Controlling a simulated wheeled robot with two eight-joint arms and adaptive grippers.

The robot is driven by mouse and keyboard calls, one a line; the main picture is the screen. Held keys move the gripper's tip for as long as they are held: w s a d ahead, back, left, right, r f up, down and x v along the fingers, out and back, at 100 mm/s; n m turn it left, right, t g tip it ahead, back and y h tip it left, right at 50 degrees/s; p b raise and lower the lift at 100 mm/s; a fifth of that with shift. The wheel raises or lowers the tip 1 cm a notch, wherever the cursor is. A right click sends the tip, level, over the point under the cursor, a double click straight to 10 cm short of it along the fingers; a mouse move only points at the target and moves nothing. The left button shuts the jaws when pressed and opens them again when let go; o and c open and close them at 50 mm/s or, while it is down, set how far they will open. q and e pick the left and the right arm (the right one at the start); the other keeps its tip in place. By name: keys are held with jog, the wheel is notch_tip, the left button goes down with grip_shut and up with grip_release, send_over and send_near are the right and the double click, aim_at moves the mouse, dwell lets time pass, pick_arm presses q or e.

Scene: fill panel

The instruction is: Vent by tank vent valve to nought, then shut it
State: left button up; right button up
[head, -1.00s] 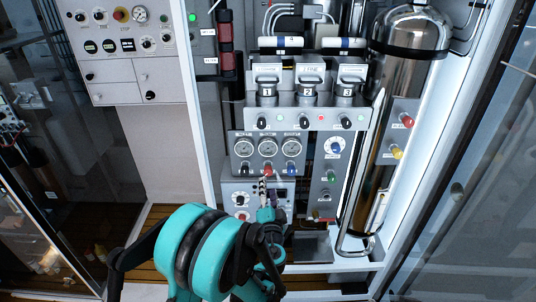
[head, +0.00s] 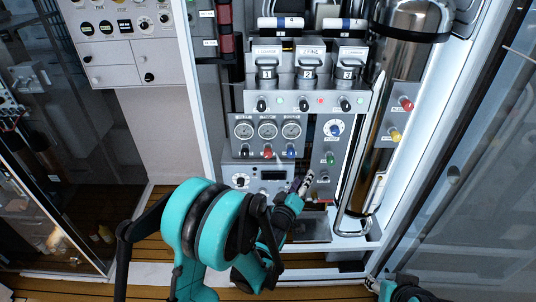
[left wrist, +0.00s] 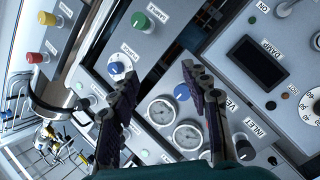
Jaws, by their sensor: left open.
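Three gauges (head: 267,130) sit above a row of black, red (head: 268,153) and blue (head: 291,153) knobs. My left gripper (head: 305,183) is in front of the panel, below and right of this row, touching no knob that I can see. In the left wrist view my left gripper (left wrist: 160,95) is open and empty. Between its fingers show the blue knob (left wrist: 182,92) and two gauges (left wrist: 187,135). A label starting "VE" (left wrist: 231,106) is beside the right finger, which partly covers that area. I cannot tell which knob it names. My right gripper (head: 372,285) only edges in at bottom right.
A green knob (head: 330,158) and a blue dial knob (head: 336,129) are right of the gauges. Yellow (head: 395,135) and red (head: 406,104) knobs are beyond the shiny cylinder (head: 362,130). A small display (head: 272,174) is below the knob row. White frame posts flank the panel.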

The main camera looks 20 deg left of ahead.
pick_arm(q)
notch_tip(320, 180, up, 4)
jog(key=n+t, duration=0.2)
jog(key=n, duration=0.6)
jog(key=n+g+y+p, duration=0.2)
jog(key=n+y, duration=0.6)
jog(key=n, duration=1.5)
send_near(268, 154)
jog(key=w, duration=0.2)
jog(key=x, duration=0.7)
jog(key=shift+w+a+f+b, duration=0.2)
jog(key=shift+a+b, duration=0.15)
jog(key=shift+b, duration=0.05)
grip_shut()
